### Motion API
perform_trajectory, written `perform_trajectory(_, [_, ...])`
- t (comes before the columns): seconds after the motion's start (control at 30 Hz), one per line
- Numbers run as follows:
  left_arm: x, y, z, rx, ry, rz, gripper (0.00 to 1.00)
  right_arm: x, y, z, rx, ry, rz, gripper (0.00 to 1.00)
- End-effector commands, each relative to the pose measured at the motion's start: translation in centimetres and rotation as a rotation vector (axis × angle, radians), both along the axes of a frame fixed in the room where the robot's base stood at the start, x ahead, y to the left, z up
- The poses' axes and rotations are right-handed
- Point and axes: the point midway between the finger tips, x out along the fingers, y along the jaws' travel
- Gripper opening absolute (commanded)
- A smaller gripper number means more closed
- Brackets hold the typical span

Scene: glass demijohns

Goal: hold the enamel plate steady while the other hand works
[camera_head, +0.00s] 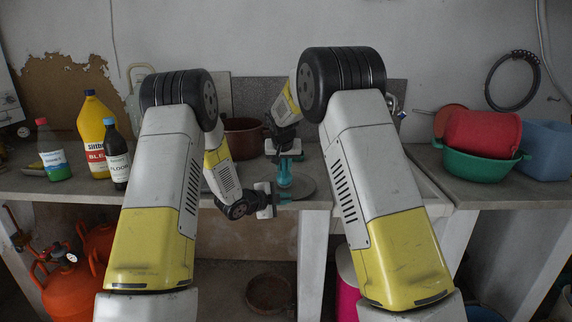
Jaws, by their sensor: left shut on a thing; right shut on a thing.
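The enamel plate (305,187) looks like a flat grey disc at the counter's front edge, in the middle of the view. My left gripper (283,198) is shut on its near rim, reaching in from the left. My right gripper (285,160) is above the plate, pointing down, and is shut on a small teal thing (285,178). The teal thing is upright over the plate; I cannot tell what it is or whether it touches the plate. My arms and grippers hide part of the plate.
A brown pot (243,138) stands behind the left gripper. Several bottles, including a yellow one (94,130), stand on the counter (60,188) at left. A green basin (480,167) with a red tub (484,132) and a blue tub (546,150) are at right.

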Motion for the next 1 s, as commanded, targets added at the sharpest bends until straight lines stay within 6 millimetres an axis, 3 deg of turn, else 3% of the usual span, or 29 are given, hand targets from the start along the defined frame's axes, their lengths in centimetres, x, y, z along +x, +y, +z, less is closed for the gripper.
perform_trajectory(0.2, [-0.1, 0.1, -0.3, 0.003, 0.006, 0.001, 0.0, -1.1, 0.4, -0.1, 0.0, 0.002, 0.0, 0.0])
perform_trajectory(0.53, [-0.1, 0.0, -0.3, 0.002, 0.006, 0.0, 0.0, -1.1, 0.4, 0.0, 0.0, 0.002, 0.0, 0.0])
perform_trajectory(1.0, [-0.1, 0.0, -0.3, 0.003, 0.006, 0.001, 0.0, -1.1, 0.4, 4.7, 0.001, -0.001, -0.001, 0.0])
